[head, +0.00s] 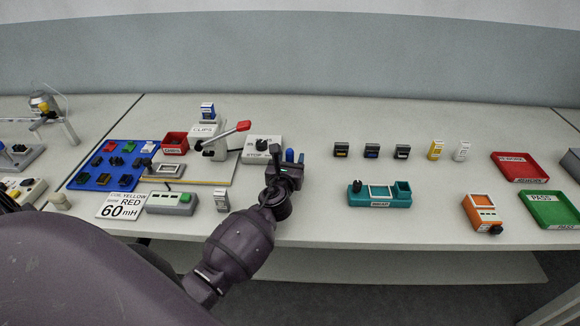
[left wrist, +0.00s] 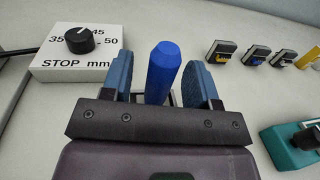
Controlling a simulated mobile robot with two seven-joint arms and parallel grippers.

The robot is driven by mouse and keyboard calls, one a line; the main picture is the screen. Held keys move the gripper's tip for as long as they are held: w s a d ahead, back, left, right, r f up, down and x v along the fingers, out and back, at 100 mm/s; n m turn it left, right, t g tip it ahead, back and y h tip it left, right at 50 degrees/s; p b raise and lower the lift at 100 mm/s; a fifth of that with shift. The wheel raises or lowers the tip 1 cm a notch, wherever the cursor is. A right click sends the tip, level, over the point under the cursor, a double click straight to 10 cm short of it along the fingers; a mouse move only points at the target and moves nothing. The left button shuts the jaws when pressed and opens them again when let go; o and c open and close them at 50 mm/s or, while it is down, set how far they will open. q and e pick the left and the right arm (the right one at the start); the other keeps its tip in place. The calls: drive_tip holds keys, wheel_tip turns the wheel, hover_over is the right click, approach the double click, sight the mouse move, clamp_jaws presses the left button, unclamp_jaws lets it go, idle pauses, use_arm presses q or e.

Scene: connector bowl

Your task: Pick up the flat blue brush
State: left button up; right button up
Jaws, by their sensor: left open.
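The blue brush (left wrist: 163,70) shows in the left wrist view as a plain blue upright handle; its lower end is hidden behind my gripper. My left gripper (left wrist: 160,82) is open, with one dark blue finger on each side of the handle and a gap on both sides. In the head view, my left gripper (head: 288,167) is over the middle of the table, just right of the stop dial box. The blue brush (head: 290,155) is mostly hidden there by the gripper. My right gripper is in neither view.
The white STOP mm box (left wrist: 78,52) with a black knob stands close to the left. A teal fixture (head: 380,194) lies to the right, with several small connectors (head: 371,150) behind it. A red-handled press (head: 220,142) is farther left. Bare table lies between the brush and teal fixture.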

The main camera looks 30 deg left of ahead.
use_arm(q)
drive_tip(key=shift+c, duration=0.4)
drive_tip(key=c, duration=0.9)
drive_tip(key=shift+r, duration=0.1)
